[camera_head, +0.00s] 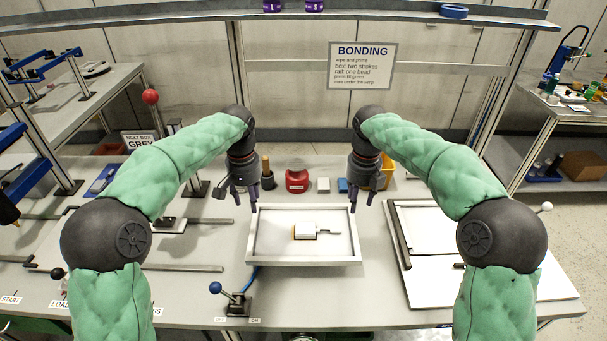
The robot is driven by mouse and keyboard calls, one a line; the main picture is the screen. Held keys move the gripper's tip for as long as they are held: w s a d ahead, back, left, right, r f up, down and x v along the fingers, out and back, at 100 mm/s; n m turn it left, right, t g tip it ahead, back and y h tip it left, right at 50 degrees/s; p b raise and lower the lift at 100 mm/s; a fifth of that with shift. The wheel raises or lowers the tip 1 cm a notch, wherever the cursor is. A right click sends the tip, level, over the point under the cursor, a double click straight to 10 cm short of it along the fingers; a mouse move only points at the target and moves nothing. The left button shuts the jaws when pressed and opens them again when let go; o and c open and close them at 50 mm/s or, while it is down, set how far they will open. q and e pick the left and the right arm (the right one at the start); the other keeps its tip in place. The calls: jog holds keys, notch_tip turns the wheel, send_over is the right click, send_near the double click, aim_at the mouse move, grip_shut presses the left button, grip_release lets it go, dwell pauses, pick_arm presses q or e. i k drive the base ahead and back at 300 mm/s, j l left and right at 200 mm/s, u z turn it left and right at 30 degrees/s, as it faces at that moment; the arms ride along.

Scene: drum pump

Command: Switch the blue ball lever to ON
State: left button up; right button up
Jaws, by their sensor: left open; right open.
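The blue ball lever (215,287) stands at the front edge of the bench, left of the white tray. Its ball end leans to the left, up from a dark base (238,306). Two small labels sit below the base; the right one (255,321) seems to read ON, and the left one (228,319) is too small to read surely. My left gripper (246,206) is open and empty, pointing down near the tray's back left corner, behind the lever and apart from it. My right gripper (363,202) is open and empty near the tray's back right corner.
A white-framed tray (304,260) holds a small white device. A blue hose runs from the lever area toward the tray. A red container (297,181) stands behind the tray. A white board (480,255) lies at right, rails and clamps at left. A red ball lever (150,97) stands back left.

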aim_at(215, 287)
jog(key=k, duration=1)
